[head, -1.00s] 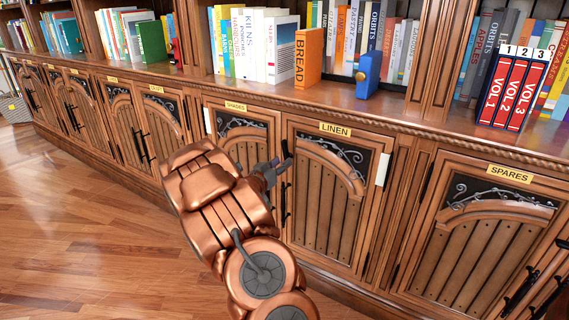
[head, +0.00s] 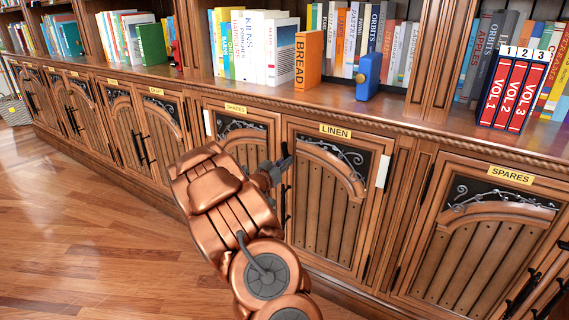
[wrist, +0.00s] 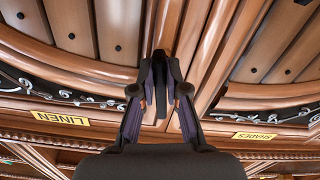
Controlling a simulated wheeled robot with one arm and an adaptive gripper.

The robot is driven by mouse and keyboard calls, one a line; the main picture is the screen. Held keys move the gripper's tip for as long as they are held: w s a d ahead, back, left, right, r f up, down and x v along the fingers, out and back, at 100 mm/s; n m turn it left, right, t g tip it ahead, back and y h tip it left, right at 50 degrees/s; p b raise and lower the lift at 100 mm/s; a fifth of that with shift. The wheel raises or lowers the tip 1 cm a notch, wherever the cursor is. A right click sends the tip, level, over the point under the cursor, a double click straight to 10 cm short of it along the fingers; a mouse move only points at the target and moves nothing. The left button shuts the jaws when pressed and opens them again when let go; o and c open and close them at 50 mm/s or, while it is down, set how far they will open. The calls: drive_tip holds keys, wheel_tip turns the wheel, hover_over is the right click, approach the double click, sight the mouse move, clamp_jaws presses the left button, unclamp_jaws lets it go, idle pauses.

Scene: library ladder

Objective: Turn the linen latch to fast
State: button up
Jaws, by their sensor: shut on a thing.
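The linen cupboard door (head: 322,215) is closed, with a yellow LINEN label (head: 335,131) above it. My gripper (head: 281,166) is at the door's upper left edge, near the gap to the SHADES door. In the wrist view my gripper (wrist: 160,88) is shut on a dark latch (wrist: 160,70), one finger on each side. The latch lies roughly along the upright strip between the two doors. The fingers cover part of it, and any fast mark cannot be seen.
The SHADES door (head: 243,143) is at left and the SPARES door (head: 480,235) at right, both closed. A dark handle (head: 286,205) is below my gripper. The ledge above holds books and a blue object (head: 368,77). The wooden floor (head: 90,235) at left is clear.

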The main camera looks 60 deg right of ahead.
clamp_jaws()
drive_tip(key=shift+r+n+p, duration=0.2)
drive_tip(key=shift+n+p, duration=0.2)
drive_tip(key=shift+p, duration=0.7)
drive_tip(key=p, duration=0.2)
drive_tip(key=shift+r+n+p, duration=0.1)
drive_tip(key=shift+n+p, duration=0.2)
drive_tip(key=shift+n, duration=0.1)
drive_tip(key=n+p, duration=0.7)
drive_tip(key=p, duration=0.7)
drive_tip(key=shift+f+n+p, duration=0.2)
drive_tip(key=shift+n+p, duration=3.15)
drive_tip(key=shift+n, duration=0.15)
